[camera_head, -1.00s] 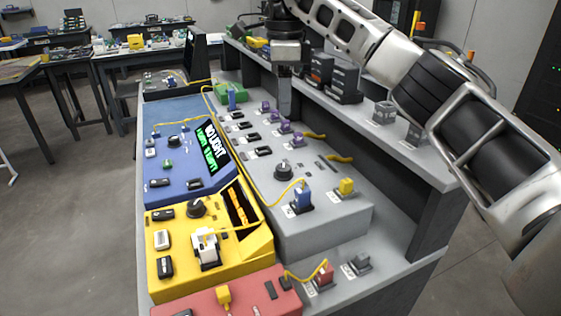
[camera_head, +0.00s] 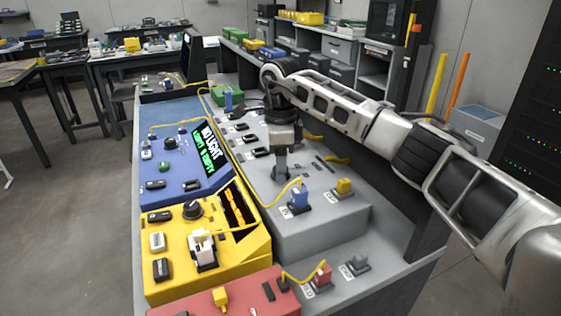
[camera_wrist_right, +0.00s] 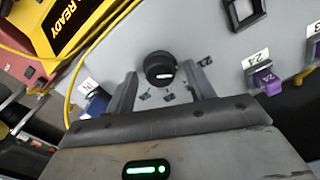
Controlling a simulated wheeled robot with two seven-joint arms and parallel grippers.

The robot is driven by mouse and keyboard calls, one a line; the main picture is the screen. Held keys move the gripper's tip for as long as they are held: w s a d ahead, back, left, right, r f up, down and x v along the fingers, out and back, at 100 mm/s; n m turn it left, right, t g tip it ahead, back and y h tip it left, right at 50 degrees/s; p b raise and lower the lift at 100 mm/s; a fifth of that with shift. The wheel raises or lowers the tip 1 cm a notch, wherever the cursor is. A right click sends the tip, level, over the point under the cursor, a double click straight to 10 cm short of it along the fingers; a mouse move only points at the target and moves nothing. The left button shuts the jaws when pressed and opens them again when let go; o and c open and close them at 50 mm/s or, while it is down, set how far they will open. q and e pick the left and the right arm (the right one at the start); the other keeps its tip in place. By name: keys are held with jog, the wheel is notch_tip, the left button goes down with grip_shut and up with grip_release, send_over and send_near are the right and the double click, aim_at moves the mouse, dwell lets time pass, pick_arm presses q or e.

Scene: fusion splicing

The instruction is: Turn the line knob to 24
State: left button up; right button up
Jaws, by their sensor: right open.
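The line knob is a round black knob (camera_wrist_right: 160,68) with a white mark, on the grey console. In the right wrist view it sits between the two fingers of my right gripper (camera_wrist_right: 163,80), which is open with a gap visible on each side. Small number labels surround the knob, too slanted to read surely. My left gripper is not in view.
A blue plug (camera_head: 299,197) with a yellow cable and a yellow plug (camera_head: 344,186) stand near the gripper on the grey console (camera_head: 300,232). A yellow unit (camera_head: 215,270) and a blue unit with a "NO LIGHT" screen (camera_head: 209,150) are to the left.

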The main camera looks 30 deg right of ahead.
jog(key=c, duration=1)
